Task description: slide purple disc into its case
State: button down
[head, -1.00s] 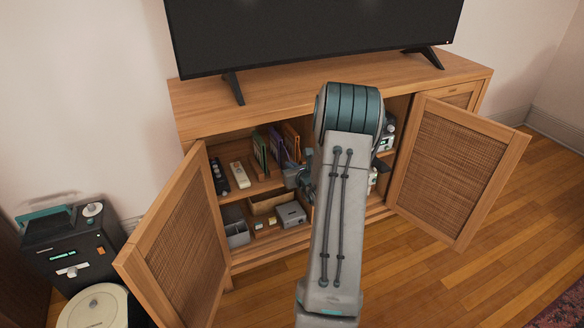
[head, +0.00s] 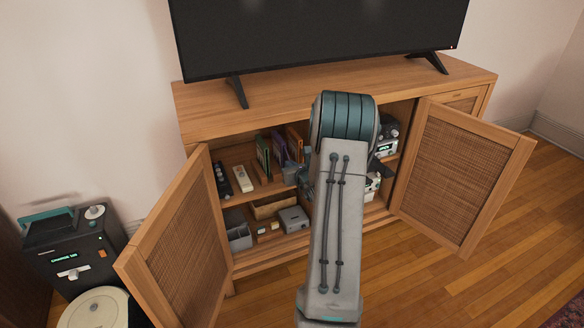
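The purple disc cannot be made out in the head view. A purple upright case (head: 280,149) stands on the upper shelf inside the open cabinet, between a green case (head: 263,154) and an orange-brown case (head: 295,143). My gripper (head: 300,176) is at the cabinet opening, just right of and in front of the cases. It is mostly hidden behind my own arm, so its fingers and anything in them cannot be seen clearly.
The wooden cabinet (head: 350,88) has its left door (head: 181,245) and right door (head: 462,170) swung open on either side of my arm. Remotes (head: 243,179) lie on the upper shelf. A grey box (head: 293,218) and a bin (head: 239,237) are below. A television (head: 320,35) stands on top.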

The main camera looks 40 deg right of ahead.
jog(key=shift+w+d+b, duration=0.15)
jog(key=shift+w+b, duration=0.05)
jog(key=shift+w, duration=0.5)
jog(key=shift+w+d+b, duration=0.15)
jog(key=shift+w+b, duration=0.05)
jog(key=shift+w, duration=0.45)
dwell(0.3)
jog(key=c, duration=1.6)
grip_release()
jog(key=p+v, duration=0.2)
jog(key=v, duration=1.1)
jog(key=shift+s+p, duration=0.3)
jog(key=shift+s, duration=0.1)
jog(key=shift+a+r, duration=0.1)
jog(key=shift+r, duration=0.1)
